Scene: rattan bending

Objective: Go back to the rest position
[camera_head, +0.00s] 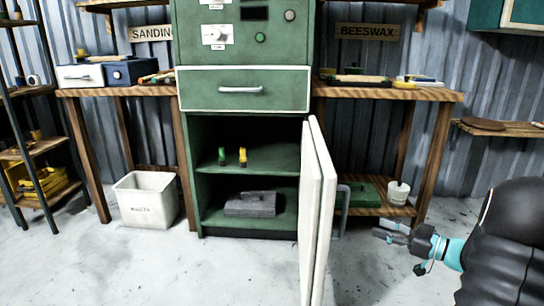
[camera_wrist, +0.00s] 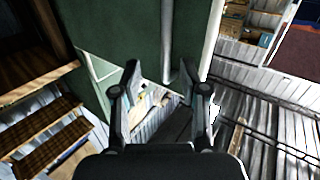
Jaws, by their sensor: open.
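My gripper (camera_head: 391,237) is at the right of the head view, in front of the shelf under the beeswax bench. In the wrist view my gripper (camera_wrist: 165,88) shows its two fingers apart with nothing between them. The green cabinet (camera_head: 250,137) stands in the middle of the head view. Its white-edged door (camera_head: 315,215) is swung open towards me, to the left of my gripper and apart from it.
Inside the cabinet are a green item (camera_head: 222,157), a yellow item (camera_head: 243,156) and a grey block (camera_head: 250,204). A white bin (camera_head: 146,199) stands left. A workbench (camera_head: 440,95) is behind my arm. The floor (camera_head: 110,265) at front left is clear.

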